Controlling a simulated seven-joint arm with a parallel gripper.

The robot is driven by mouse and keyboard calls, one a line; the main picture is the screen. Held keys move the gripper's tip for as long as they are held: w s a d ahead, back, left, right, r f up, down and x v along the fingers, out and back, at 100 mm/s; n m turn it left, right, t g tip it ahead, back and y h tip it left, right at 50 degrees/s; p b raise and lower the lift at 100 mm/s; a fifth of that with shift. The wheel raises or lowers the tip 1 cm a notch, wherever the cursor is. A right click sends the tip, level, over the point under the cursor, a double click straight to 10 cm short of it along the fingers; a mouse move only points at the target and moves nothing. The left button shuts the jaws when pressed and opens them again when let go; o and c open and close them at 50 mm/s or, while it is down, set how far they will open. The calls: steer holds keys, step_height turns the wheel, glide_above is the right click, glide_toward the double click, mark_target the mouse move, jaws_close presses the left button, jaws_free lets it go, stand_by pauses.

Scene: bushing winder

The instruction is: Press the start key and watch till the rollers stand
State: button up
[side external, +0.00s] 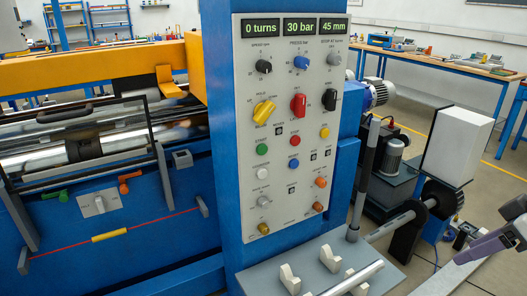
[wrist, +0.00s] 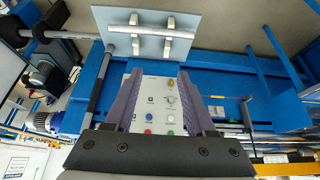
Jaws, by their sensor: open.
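The grey control panel (side external: 247,215) stands upright on a blue column. Its green start key (side external: 262,149) is on the left, beside a red key (side external: 295,140). Its displays (side external: 300,27) read 0 turns, 30 bar and 45 mm. The wrist view shows the panel upside down, with the green key (wrist: 171,133) between my fingers. My gripper (wrist: 153,80) is open and empty, facing the panel. Nothing visibly touches the key. The shiny rollers (side external: 120,140) lie behind a clear, black-framed guard; whether they turn cannot be told.
A grey shelf (side external: 260,282) with white cradles and a metal bar juts out below the panel. A yellow beam (side external: 120,62) crosses left of the column. A red cord (side external: 150,222) with a yellow grip runs along the blue machine front. Motors stand at right.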

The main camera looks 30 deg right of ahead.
jaws_close()
stand_by(1.4)
